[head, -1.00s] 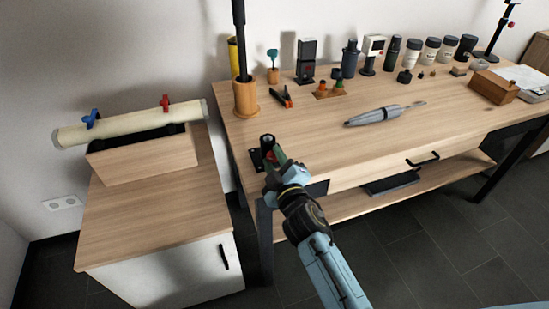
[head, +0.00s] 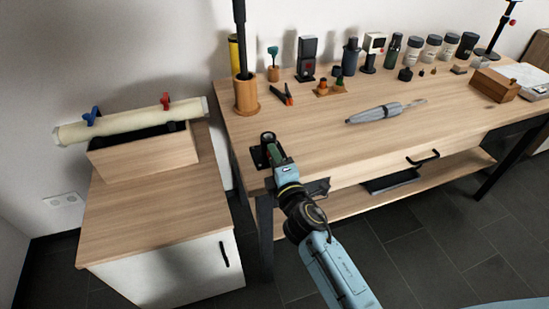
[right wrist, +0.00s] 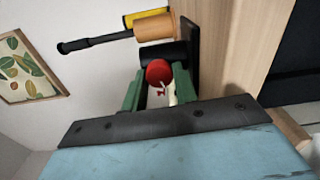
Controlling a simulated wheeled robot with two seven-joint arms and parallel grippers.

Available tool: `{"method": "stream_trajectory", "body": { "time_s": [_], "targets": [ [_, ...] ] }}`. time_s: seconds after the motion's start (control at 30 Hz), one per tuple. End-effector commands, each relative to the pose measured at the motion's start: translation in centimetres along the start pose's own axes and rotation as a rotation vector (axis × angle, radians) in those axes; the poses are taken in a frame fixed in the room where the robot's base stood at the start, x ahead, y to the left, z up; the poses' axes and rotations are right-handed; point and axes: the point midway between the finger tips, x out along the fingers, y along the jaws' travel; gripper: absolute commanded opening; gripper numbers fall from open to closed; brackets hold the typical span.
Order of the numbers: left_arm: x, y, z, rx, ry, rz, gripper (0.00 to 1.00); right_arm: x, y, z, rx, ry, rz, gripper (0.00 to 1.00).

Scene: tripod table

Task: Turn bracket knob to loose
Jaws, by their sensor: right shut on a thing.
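The black bracket (head: 257,156) is fixed at the near left corner of the wooden workbench (head: 330,155), with an upright black ring or cup on it. Its red knob (right wrist: 158,71) faces the camera in the right wrist view, with small red and white marks just below it. My right gripper (head: 274,154) has green fingers and is at the bracket. In the right wrist view its fingers (right wrist: 157,88) sit on both sides of the knob, shut on it. The knob is hidden behind the gripper in the head view. The left gripper is out of view.
A wooden cup (head: 246,96) with a black pole stands behind the bracket. A low cabinet (head: 150,210) with a box and a roll stands left.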

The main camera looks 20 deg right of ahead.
Motion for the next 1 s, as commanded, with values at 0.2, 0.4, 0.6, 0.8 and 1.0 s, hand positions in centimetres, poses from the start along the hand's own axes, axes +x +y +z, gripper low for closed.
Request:
{"method": "stream_trajectory", "body": {
  "time_s": [0.2,0.4,0.6,0.8,1.0],
  "targets": [
    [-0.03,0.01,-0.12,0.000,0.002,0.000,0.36,0.00,0.01,-0.05,-0.029,0.001,0.000,0.06],
    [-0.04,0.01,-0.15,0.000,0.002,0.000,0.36,0.00,0.00,-0.05,-0.031,0.001,0.000,0.06],
    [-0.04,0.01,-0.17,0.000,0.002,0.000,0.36,0.00,0.00,-0.05,-0.030,0.001,0.000,0.34],
    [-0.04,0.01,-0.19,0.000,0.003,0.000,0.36,0.00,-0.01,-0.03,-0.029,0.001,0.000,0.50],
    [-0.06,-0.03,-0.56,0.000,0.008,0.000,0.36,-0.01,-0.04,-0.02,-0.014,0.000,-0.001,0.50]
  ]
}}
